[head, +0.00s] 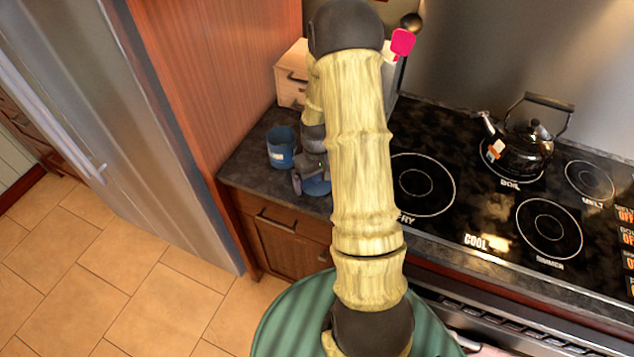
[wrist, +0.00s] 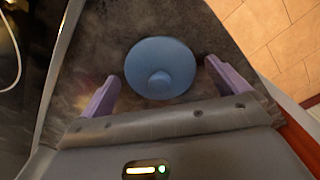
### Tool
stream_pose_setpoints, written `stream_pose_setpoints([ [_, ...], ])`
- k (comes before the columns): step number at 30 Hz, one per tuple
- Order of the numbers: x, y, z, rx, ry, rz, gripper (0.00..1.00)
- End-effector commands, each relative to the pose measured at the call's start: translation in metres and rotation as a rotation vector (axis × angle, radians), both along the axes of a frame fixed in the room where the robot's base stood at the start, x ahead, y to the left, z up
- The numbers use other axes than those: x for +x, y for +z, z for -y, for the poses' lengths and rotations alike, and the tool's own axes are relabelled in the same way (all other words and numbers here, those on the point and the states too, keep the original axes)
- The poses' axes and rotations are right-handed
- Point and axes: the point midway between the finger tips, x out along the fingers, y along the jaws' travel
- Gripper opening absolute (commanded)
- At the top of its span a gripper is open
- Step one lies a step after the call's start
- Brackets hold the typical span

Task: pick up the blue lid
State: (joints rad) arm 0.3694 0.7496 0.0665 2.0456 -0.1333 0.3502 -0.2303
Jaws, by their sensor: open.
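The blue lid (wrist: 160,62) is a round disc with a small knob in its middle, lying on the dark counter in the wrist view. My gripper (wrist: 162,85) is open, its two purple fingers on either side of the lid's near part, with a gap at each side. Whether the fingertips are down at the lid's height I cannot tell. In the head view part of the lid (head: 317,185) shows below my gripper (head: 308,182); my arm hides the rest of that area.
A blue pot or canister (head: 281,148) stands left of my gripper on the counter (head: 245,165). A wooden box (head: 291,75) is behind. The stove (head: 480,215) with a black kettle (head: 521,145) lies to the right, a fridge (head: 120,130) to the left.

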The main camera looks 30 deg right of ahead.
Motion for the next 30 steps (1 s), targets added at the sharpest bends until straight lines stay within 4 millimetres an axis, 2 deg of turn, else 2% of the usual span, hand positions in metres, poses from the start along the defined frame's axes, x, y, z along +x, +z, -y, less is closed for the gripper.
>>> stream_pose_setpoints([
  [9, 0.0, 0.0, 0.0, 0.0, 0.0, 0.0, 1.0],
  [11, 0.0, 0.0, 0.0, 0.0, 0.0, 0.0, 0.9],
  [16, 0.0, 0.0, 0.0, 0.0, 0.0, 0.0, 0.57],
  [25, 0.0, 0.002, 0.0, 0.0, 0.0, 0.001, 0.56],
  [30, 0.001, 0.014, 0.001, -0.001, -0.001, 0.003, 0.56],
])
